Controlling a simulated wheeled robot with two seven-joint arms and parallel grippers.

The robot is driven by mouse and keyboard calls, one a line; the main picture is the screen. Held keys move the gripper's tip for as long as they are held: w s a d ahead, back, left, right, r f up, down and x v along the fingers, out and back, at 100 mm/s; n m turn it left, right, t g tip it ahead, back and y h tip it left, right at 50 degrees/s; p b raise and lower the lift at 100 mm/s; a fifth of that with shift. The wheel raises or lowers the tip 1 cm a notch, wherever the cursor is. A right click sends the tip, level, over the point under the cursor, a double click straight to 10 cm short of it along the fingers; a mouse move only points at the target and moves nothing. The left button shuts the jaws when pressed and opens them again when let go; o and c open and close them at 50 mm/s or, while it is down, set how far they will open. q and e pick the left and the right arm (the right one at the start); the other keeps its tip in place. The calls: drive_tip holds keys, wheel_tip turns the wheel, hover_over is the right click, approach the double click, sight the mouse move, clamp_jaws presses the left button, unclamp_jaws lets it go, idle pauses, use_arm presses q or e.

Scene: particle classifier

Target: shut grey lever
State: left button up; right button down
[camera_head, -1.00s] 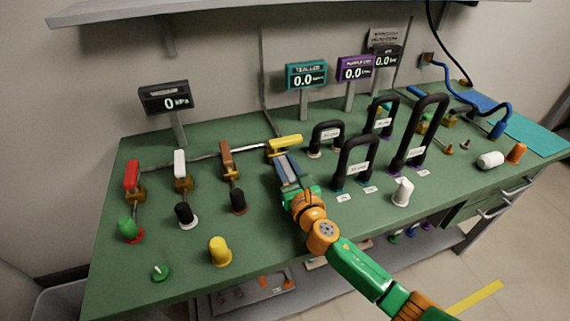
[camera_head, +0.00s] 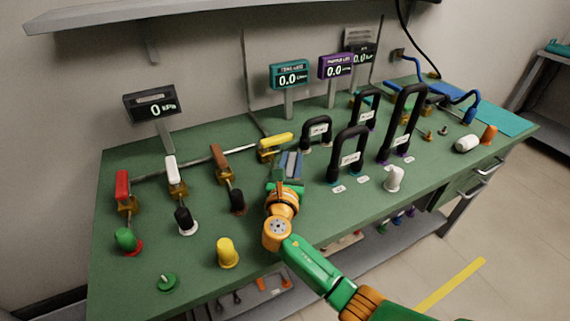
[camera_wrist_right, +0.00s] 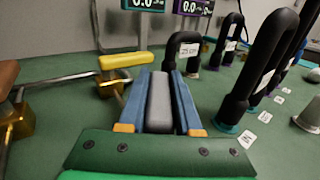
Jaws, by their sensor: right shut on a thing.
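The grey lever (camera_wrist_right: 158,104) shows in the right wrist view as a long grey bar lying lengthwise between two blue fingers. My right gripper (camera_wrist_right: 158,76) is shut on it. In the head view the right gripper (camera_head: 292,157) is over the green bench, just right of the yellow lever (camera_head: 275,146). Only a thin grey strip shows between its fingers there. The lever's valve body and pivot are hidden by the gripper. The yellow lever also shows in the wrist view (camera_wrist_right: 126,60), left of and beyond the fingers. My left gripper is not in view.
Red (camera_head: 122,184), white (camera_head: 171,169) and brown (camera_head: 219,158) levers stand to the left on a pipe. Black hose loops (camera_head: 349,155) stand close on the right.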

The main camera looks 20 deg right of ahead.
drive_tip(key=shift+s+d+f+m+g+h+b, duration=0.15)
drive_tip(key=shift+m+g+h+b, duration=0.15)
drive_tip(key=shift+m+g+h, duration=0.25)
drive_tip(key=shift+s+d+m+g+h+b, duration=0.1)
drive_tip(key=shift+m+g+h+b, duration=0.2)
drive_tip(key=shift+h, duration=0.35)
drive_tip(key=m+g+h+b, duration=0.2)
drive_tip(key=d+m+g+h+b, duration=0.1)
drive_tip(key=shift+s, duration=0.4)
drive_tip(key=shift+s+d+m+g+h+b, duration=0.15)
drive_tip(key=shift+m+g+h+b, duration=0.25)
drive_tip(key=shift+g+b, duration=0.25)
drive_tip(key=shift+s+m+g+h+b, duration=0.15)
drive_tip(key=shift+m+g+h+b, duration=0.15)
drive_tip(key=shift+m+g+b, duration=0.25)
drive_tip(key=shift+r, duration=0.2)
drive_tip(key=c, duration=0.6)
unclamp_jaws()
drive_tip(key=shift+d, duration=0.1)
